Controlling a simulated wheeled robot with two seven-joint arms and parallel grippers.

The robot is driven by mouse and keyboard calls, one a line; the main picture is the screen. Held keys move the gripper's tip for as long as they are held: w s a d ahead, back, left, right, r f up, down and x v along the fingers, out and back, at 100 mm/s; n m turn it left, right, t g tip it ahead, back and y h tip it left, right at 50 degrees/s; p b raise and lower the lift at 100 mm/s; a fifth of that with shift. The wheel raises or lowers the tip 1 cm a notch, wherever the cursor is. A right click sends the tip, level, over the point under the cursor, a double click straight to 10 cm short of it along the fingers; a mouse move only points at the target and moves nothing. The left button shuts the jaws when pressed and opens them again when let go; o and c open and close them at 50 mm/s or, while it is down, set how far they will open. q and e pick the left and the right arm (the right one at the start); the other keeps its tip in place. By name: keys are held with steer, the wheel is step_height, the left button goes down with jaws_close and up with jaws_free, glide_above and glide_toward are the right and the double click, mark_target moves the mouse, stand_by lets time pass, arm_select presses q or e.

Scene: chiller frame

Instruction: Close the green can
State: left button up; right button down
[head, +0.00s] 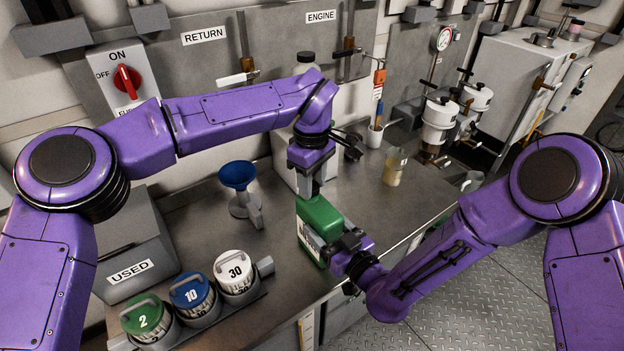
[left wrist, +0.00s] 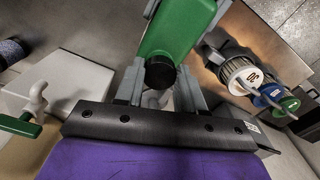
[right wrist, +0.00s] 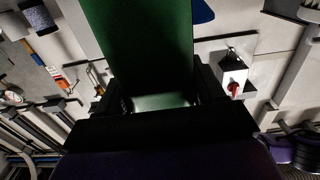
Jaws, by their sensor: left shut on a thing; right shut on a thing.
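The green can (head: 320,216) is near the front edge of the metal counter, below my left gripper (head: 306,188). My left gripper points down at the can's top. In the left wrist view its fingers are shut on a black cap (left wrist: 160,73), which lies against the green can (left wrist: 178,28). I cannot tell whether the cap is fully seated. My right gripper (head: 338,244) is shut on the can's body from the front right. In the right wrist view the green can (right wrist: 147,45) fills the space between the fingers. The arms hide part of the can.
A blue funnel (head: 238,176) stands left of the can. Lidded pots marked 2 (head: 143,318), 10 (head: 190,292) and 30 (head: 235,270) stand at the front left, beside a grey USED box (head: 135,240). A beaker (head: 394,168) stands at the right. Counter around the funnel is clear.

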arm_select(q)
steer(key=m, duration=0.6)
steer(key=shift+s, duration=0.1)
steer(key=m, duration=0.5)
steer(key=shift+a+m, duration=0.1)
steer(key=shift+m, duration=0.2)
steer(key=o, duration=1)
steer(key=shift+r, duration=2.25)
steer(key=shift+c, duration=0.4)
